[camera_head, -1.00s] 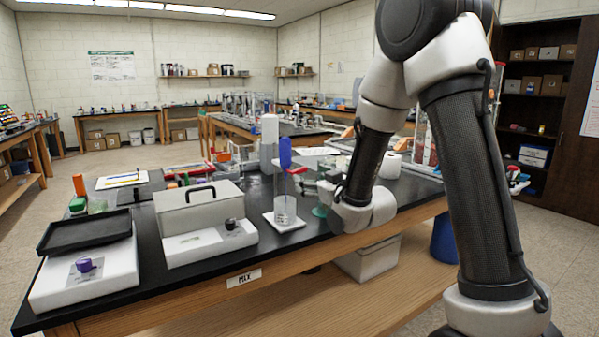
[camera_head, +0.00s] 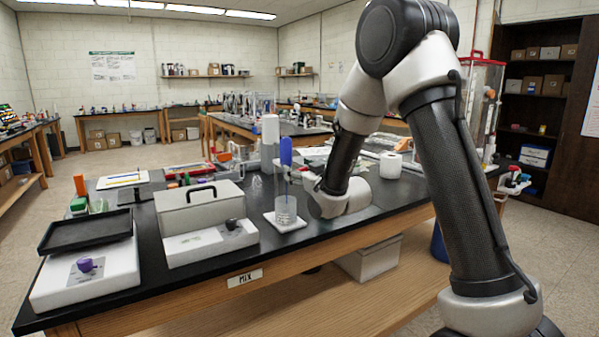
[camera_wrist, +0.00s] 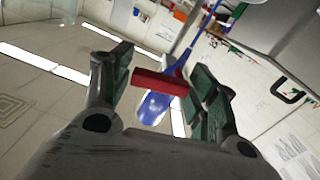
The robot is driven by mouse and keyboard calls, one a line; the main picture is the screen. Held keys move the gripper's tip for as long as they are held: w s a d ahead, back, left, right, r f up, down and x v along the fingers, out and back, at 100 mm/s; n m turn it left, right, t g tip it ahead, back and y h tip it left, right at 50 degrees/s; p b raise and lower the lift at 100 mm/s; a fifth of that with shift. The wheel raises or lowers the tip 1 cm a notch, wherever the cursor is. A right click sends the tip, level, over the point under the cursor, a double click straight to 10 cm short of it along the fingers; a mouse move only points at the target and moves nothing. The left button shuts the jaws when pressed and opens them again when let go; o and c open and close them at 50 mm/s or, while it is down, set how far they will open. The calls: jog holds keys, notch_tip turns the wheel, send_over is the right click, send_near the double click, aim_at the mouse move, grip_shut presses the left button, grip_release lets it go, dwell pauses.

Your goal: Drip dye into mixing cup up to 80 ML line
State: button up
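The clear mixing cup (camera_head: 285,213) stands upright on a white pad near the front edge of the black bench. Its lines and fill level are too small to read. A blue-topped dropper (camera_head: 286,151) stands upright over the cup, its thin stem running down toward the cup's mouth. In the wrist view my gripper (camera_wrist: 162,76) has its green-padded fingers on both sides of a red crosspiece (camera_wrist: 160,82) on the dropper, and the ends seem to meet the pads. The blue bulb (camera_wrist: 154,107) shows beside it. My wrist hides the fingers in the head view.
A black tray (camera_head: 86,233) on a white base stands further left. A tall white-capped bottle (camera_head: 270,130) stands behind the cup, and a white paper roll (camera_head: 391,165) behind my forearm.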

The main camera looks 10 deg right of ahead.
jog(key=c, duration=0.6)
jog(key=shift+o, duration=0.2)
jog(key=shift+n, duration=0.3)
jog(key=n, duration=0.3)
jog(key=shift+a+r, duration=0.2)
jog(key=shift+r, duration=0.1)
jog(key=shift+s+a+r+n, duration=0.1)
jog(key=shift+r+n, duration=0.05)
jog(key=shift+n, duration=0.7)
jog(key=shift+a+r+n, duration=0.1)
jog(key=shift+n, duration=0.75)
jog(key=o, duration=1.1)
jog(key=shift+c, duration=0.2)
